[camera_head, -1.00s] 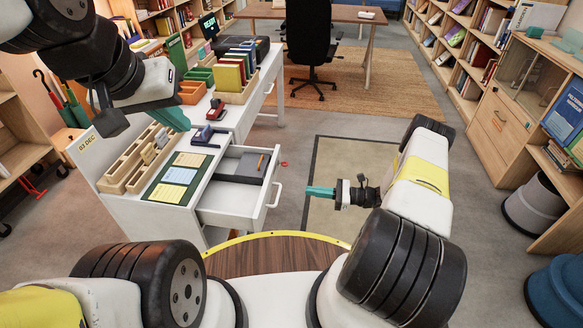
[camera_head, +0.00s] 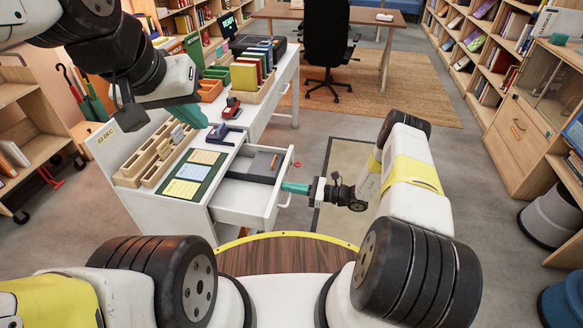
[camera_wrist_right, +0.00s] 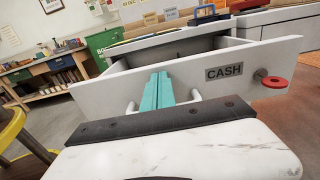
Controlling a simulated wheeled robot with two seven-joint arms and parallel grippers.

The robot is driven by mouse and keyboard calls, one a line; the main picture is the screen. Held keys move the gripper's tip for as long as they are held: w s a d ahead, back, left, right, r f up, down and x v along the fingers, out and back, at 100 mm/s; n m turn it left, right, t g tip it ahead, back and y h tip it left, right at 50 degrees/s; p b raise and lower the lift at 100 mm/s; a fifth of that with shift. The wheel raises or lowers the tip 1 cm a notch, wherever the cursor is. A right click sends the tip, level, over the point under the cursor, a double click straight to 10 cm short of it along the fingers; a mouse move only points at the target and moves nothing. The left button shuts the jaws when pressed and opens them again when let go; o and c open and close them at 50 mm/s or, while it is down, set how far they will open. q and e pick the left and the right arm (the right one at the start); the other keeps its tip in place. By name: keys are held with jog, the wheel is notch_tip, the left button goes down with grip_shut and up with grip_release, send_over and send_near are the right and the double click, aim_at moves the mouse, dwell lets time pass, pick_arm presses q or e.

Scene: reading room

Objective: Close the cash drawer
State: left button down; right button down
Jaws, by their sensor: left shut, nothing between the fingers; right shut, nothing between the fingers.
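The cash drawer (camera_head: 240,205) is a white drawer pulled out of the right side of the white desk, with a dark tray (camera_head: 254,165) inside. In the right wrist view its front panel (camera_wrist_right: 190,77) bears a CASH label. The drawer is open. My right gripper (camera_head: 292,188) is shut and empty, its teal fingers at the outside of the drawer front by the handle. In the right wrist view the fingers (camera_wrist_right: 158,92) lie between the handle's two posts; I cannot tell whether they touch the panel. My left gripper (camera_head: 192,116) is shut and empty above the desk's left part.
The desk top holds a wooden organizer (camera_head: 150,164), a green board with cards (camera_head: 192,178), a red stapler-like item (camera_head: 231,108) and upright books (camera_head: 248,75). A red ring (camera_wrist_right: 275,82) sits at the drawer front's right. An office chair (camera_head: 327,45) stands behind.

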send_over(235, 190)
jog(key=shift+s+d, duration=0.15)
jog(key=shift+d, duration=0.15)
jog(key=shift+a, duration=0.3)
jog(key=shift+w+a+r, duration=0.1)
jog(key=shift+w+r, duration=0.05)
jog(key=shift+w, duration=0.05)
